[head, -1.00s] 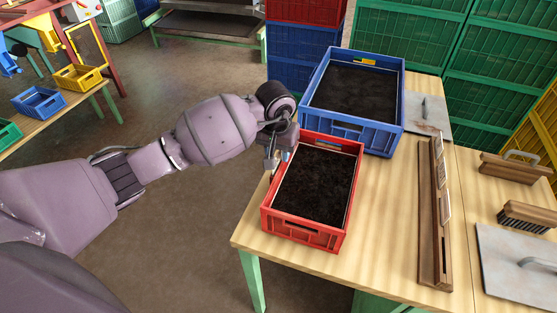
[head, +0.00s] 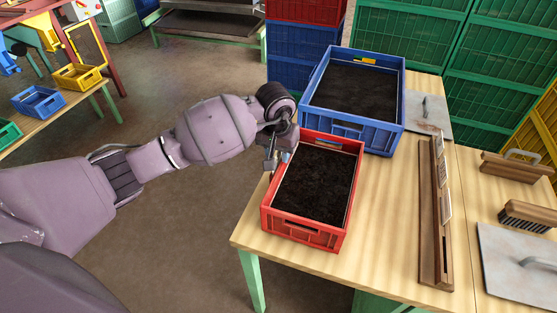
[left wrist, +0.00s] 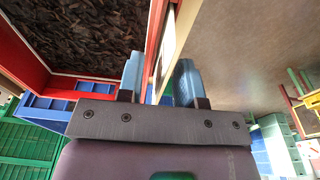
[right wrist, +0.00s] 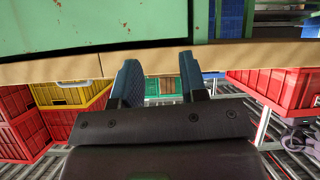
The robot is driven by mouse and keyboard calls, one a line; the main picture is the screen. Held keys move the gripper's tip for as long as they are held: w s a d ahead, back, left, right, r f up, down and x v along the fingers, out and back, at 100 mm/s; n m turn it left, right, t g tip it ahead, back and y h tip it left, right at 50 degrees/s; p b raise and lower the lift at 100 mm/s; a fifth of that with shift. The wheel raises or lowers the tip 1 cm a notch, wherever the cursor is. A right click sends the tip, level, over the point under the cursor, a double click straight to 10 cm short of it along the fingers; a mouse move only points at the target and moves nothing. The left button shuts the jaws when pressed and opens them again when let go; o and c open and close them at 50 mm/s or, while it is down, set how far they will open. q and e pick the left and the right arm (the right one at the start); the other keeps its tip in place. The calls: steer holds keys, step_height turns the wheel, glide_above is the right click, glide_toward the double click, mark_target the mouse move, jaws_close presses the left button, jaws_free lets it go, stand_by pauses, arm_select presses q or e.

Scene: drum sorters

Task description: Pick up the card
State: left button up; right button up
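A small pale card (left wrist: 168,36) shows in the left wrist view, close against the outer side of the red crate (left wrist: 156,35). In the head view this side of the crate faces away and the card is hidden. My left gripper (left wrist: 160,82) is open, one finger on the crate's inner side and the other beyond its outer side, with the wall between them. I cannot tell whether they touch it. In the head view the left gripper (head: 271,163) is at the left rim of the soil-filled crate. My right gripper (right wrist: 160,80) is open and empty below a table edge.
A larger blue crate (head: 345,129) of soil stands behind the red one. A wooden rack (head: 433,240) with several pale cards (head: 445,195) stands to the right. Brushes (head: 523,216) and metal trowels (head: 515,270) lie farther right. Bare tabletop (head: 385,220) lies between red crate and rack.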

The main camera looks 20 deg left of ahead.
arm_select(q)
steer(key=shift+f, duration=0.1)
stand_by(0.4)
jaws_close()
